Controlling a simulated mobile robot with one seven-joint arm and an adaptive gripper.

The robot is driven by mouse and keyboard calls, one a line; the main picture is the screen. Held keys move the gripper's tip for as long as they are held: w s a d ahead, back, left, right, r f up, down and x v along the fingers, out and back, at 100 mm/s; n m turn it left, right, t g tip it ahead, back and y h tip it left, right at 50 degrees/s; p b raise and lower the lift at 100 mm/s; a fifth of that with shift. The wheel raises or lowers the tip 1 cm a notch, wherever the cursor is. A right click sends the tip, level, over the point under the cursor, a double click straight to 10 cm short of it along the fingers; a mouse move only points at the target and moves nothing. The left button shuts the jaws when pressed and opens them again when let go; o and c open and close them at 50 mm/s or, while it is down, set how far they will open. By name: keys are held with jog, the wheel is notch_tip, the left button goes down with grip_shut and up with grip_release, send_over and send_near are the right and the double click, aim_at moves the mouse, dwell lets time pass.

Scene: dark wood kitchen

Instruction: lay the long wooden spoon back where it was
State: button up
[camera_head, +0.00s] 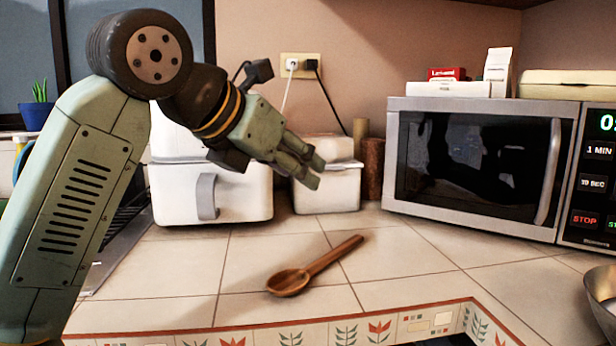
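The long wooden spoon (315,266) lies flat on the tiled counter (410,248), near the front edge. Its bowl is at the lower left and its handle points to the upper right. My gripper (318,174) is in the air above and behind the spoon, apart from it, in front of the white canister. Its fingers point down to the right. I see nothing held between them, but the gap between the fingertips is too small in this view to tell open from shut.
A white air fryer (243,190) and a smaller white canister (335,192) stand behind the spoon. A microwave (470,165) is at the right, with boxes on top. A metal bowl (603,292) sits at the right edge. Tiles around the spoon are clear.

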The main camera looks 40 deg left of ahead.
jog(key=v, duration=0.7)
jog(key=shift+f, duration=0.1)
dwell(0.4)
